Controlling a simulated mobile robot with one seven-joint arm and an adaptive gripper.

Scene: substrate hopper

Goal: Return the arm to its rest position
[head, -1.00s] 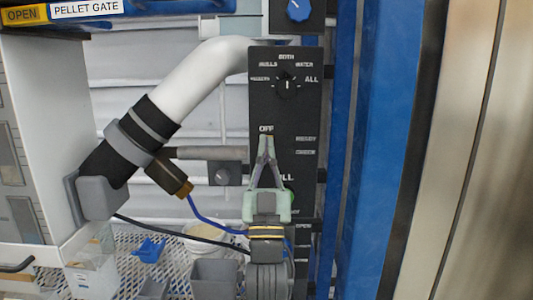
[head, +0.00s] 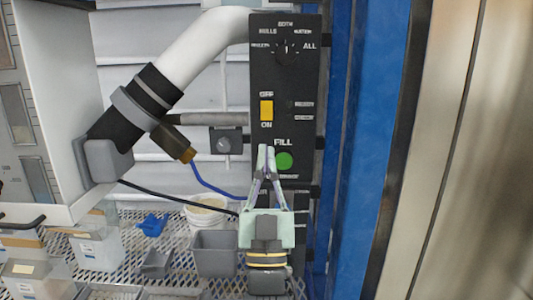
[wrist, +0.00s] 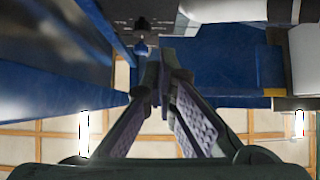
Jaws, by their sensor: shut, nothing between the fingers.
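My gripper (head: 267,150) is in front of the lower part of a black control panel (head: 263,75) in the head view. Its fingers point up and meet at the tips, with nothing between them. The tips overlap the panel just left of the green FILL button (head: 284,161); I cannot tell the gap in depth. The yellow OFF/ON switch (head: 266,110) and the selector knob (head: 287,53) show above the gripper. In the wrist view the fingers (wrist: 162,62) come together below a dark panel.
A white pipe with a black sleeve (head: 151,91) runs left of the panel. Below it a mesh shelf (head: 110,220) holds grey bins (head: 214,254), a white bucket (head: 206,215) and a blue scoop (head: 152,225). A blue post (head: 372,150) stands on the right.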

